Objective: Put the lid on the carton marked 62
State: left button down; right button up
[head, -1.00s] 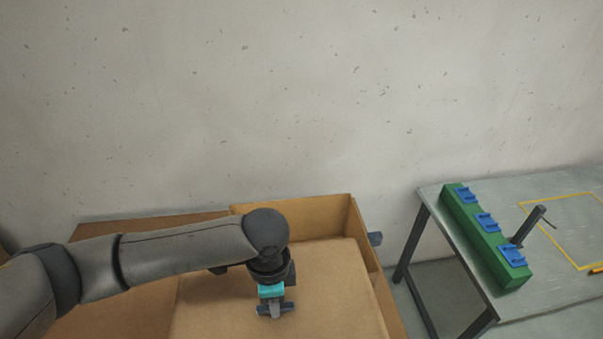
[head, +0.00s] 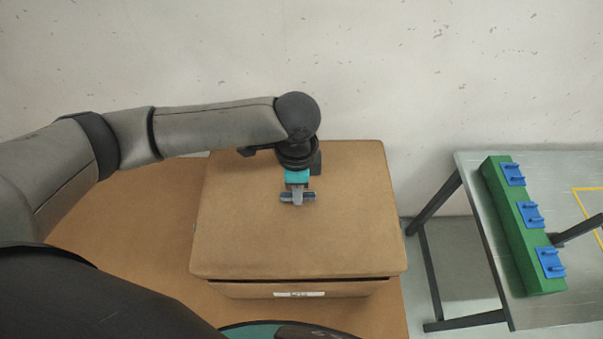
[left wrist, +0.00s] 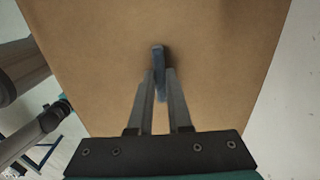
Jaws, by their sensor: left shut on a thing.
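A brown cardboard lid (head: 250,235) lies over the top of a brown carton (head: 350,289). A dark gap shows between the lid's front edge and the carton's front wall. A small white label (head: 299,294) is on that wall, its marking too small to read surely. My left gripper (head: 297,197) is above the lid and shut on the lid's small blue-grey handle. In the left wrist view the two fingers (left wrist: 161,90) close around the handle (left wrist: 158,60), with the lid (left wrist: 100,50) spread below. The carton's inside is hidden.
The carton stands on a brown surface (head: 130,220), clear to its left. At the right, apart from it, is a grey table (head: 480,210) with a green block (head: 515,225) bearing blue pieces and a yellow outline. A pale wall (head: 400,90) stands behind.

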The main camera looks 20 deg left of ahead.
pick_arm(q)
jog(key=shift+s+f+b, duration=0.2)
jog(key=shift+f+b, duration=3.05)
jog(key=shift+f, duration=1.2)
pick_arm(e)
notch_tip(320, 180, down, 7)
jog(key=shift+s+a+r, duration=0.15)
jog(key=shift+s+r, duration=0.05)
jog(key=shift+s, duration=0.15)
pick_arm(q)
jog(key=shift+p, duration=0.4)
pick_arm(e)
jog(key=shift+r, duration=0.4)
pick_arm(q)
jog(key=shift+f+p, duration=0.35)
jog(key=shift+p, duration=0.35)
pick_arm(e)
jog(key=shift+r, duration=0.7)
